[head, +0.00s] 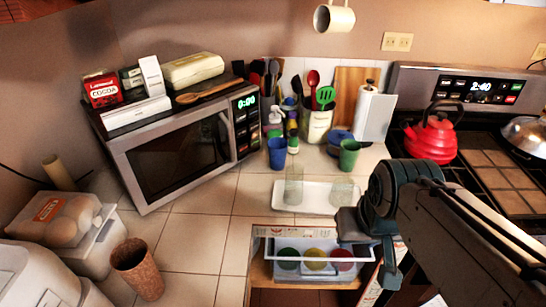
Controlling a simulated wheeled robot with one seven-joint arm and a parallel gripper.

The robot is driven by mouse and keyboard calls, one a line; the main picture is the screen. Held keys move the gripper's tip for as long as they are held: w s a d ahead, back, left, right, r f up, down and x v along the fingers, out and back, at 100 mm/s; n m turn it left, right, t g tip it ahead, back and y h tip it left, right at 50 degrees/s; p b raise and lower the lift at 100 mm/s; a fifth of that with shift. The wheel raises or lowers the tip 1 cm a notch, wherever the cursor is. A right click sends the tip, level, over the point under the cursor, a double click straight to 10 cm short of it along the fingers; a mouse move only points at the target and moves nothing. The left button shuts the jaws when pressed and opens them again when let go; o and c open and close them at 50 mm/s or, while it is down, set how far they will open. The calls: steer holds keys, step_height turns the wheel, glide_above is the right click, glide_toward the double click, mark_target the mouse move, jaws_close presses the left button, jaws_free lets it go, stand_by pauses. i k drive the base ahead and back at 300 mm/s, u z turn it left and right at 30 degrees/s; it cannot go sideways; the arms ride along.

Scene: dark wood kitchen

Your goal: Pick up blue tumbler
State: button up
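The blue tumbler (277,153) stands upright on the tiled counter, just right of the microwave's front corner. Its near side is unobstructed. My gripper (366,252) is at the lower right, in front of the counter edge and beside the open drawer. It is well to the right of and nearer than the tumbler, not touching it. My arm partly hides the gripper, and I cannot tell how far its fingers are apart.
A green cup (348,155) and bottles (292,130) stand close to the tumbler. A white tray (318,208) with clear glasses (294,186) lies in front. An open drawer (318,249) holds coloured cups.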

mark_target(278, 147)
steer(key=k, duration=1.5)
steer(key=z, duration=0.15)
steer(key=i, duration=2)
steer(key=u, duration=0.2)
